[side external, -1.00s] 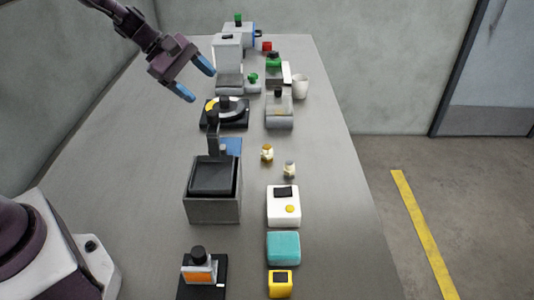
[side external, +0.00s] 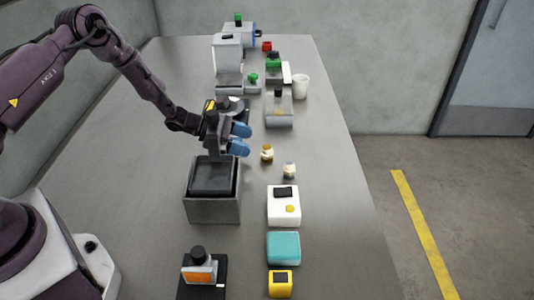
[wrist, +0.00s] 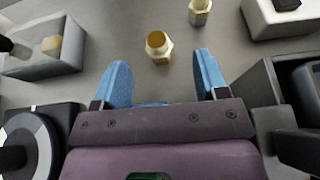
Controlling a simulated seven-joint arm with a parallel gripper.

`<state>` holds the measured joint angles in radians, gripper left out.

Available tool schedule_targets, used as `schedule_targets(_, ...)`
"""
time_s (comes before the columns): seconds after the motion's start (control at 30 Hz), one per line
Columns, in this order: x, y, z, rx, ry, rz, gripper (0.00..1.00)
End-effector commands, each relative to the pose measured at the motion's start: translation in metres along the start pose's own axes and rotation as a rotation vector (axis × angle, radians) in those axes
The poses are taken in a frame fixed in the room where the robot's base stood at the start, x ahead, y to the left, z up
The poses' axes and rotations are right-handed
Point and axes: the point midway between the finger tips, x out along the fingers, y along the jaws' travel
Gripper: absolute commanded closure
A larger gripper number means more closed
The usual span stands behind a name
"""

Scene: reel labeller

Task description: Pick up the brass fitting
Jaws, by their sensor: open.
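A brass fitting (side external: 267,153) stands on the grey table in the side external view, just right of my gripper (side external: 242,139). In the wrist view the brass fitting (wrist: 158,47) lies ahead of my gripper (wrist: 158,80), roughly centred beyond the two blue fingertips. My gripper is open and empty, with its fingers apart and not touching the fitting. A second, paler fitting with a brass top (side external: 289,170) stands close by, nearer the camera; it also shows at the top of the wrist view (wrist: 200,12).
A white box (side external: 284,205) and a grey block device (side external: 279,112) flank the fittings. The table's right side edge lies beyond them.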

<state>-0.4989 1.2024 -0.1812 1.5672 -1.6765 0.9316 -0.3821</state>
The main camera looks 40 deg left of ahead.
Motion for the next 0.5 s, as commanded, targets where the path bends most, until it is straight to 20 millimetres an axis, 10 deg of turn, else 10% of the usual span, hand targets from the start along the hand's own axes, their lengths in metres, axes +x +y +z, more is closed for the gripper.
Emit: schedule_targets(0.5, 0.059, 0.004, -0.004, 0.002, 0.001, -0.002, 0.33)
